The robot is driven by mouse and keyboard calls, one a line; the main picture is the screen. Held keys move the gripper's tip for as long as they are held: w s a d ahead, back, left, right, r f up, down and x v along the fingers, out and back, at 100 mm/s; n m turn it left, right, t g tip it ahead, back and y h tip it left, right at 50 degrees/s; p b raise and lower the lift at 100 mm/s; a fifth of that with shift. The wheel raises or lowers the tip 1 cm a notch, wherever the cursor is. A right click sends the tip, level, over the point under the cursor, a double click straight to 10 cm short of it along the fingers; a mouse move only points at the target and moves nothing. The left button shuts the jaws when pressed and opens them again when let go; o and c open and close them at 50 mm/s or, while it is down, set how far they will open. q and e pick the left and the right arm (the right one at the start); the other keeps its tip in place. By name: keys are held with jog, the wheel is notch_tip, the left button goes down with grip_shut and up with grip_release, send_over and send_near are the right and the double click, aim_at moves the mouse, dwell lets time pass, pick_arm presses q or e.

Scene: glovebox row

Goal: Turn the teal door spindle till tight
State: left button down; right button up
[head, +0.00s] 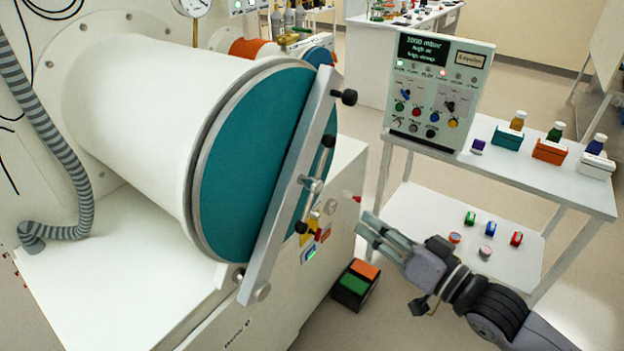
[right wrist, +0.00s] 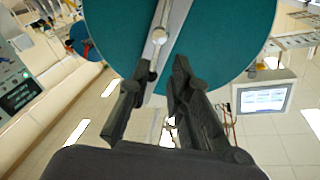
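The round teal door (head: 245,165) closes the end of a large white cylinder, with a pale metal bar (head: 290,180) slanting across its face. The door spindle (head: 312,185) stands out from the middle of the bar and carries a thin cross handle with black end knobs (head: 328,141). My right gripper (head: 365,227) is right of the spindle and lower in the head view, apart from it. In the right wrist view its two black fingers (right wrist: 160,68) are spread with nothing between them; the teal door (right wrist: 225,40) and spindle (right wrist: 159,35) lie beyond. My left gripper is not in view.
A control panel (head: 437,90) stands on a white table (head: 490,165) at the right, with bottles and small coloured boxes. A box with orange and green tops (head: 355,284) is on the floor below the door. A striped hose (head: 60,135) hangs at the left.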

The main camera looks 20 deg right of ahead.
aim_at(315, 189)
jog(key=p+x, duration=0.4)
jog(key=x, duration=1.2)
jog(key=shift+w+a, duration=0.1)
jog(key=shift+a, duration=0.05)
jog(key=shift+c, duration=0.6)
grip_shut()
